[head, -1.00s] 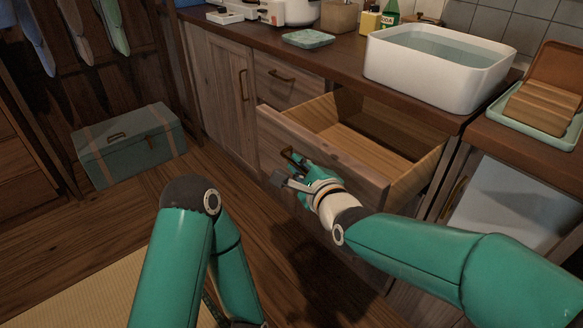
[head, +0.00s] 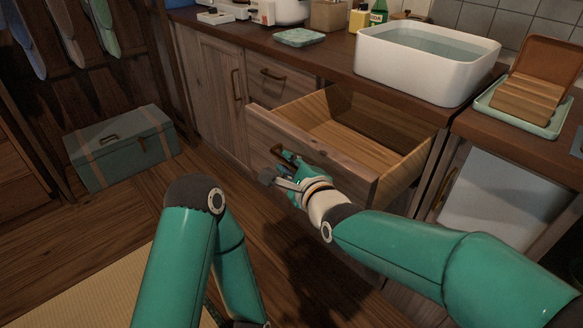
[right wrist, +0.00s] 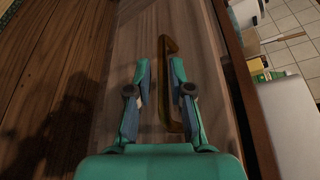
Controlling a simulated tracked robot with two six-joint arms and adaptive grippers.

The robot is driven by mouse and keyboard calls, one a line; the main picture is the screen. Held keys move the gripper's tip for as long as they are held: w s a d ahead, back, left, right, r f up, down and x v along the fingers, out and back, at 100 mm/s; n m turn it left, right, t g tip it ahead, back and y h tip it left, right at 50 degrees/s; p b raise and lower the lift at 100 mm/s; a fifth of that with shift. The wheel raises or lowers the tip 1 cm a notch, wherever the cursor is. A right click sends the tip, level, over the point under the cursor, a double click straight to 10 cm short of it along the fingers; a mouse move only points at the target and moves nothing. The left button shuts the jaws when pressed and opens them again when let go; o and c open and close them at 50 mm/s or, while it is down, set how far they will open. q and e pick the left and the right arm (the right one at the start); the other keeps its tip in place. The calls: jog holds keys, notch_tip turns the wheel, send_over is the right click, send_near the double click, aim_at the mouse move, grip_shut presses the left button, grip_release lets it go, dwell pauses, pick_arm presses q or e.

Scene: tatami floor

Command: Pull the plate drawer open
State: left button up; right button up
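The wooden drawer (head: 310,152) under the counter stands pulled well out, and the inside that shows is empty. Its dark handle (head: 275,151) is on the front panel. My right gripper (head: 275,167) is at the handle, with its fingers apart. In the right wrist view, the handle (right wrist: 164,95) runs lengthwise within the gap of the open right gripper (right wrist: 160,75), closer to the right finger. I cannot tell whether it touches that finger. My left arm is at the bottom of the head view; its gripper does not show.
A white basin of water (head: 425,75) stands on the counter (head: 330,60) above the drawer. A closed drawer (head: 285,85) and cupboard door (head: 222,90) are to the left. A green chest (head: 122,148) sits on the floor. Floor before the cupboard is clear.

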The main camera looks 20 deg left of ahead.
jog(key=v, duration=1.2)
jog(key=shift+w+f, duration=0.1)
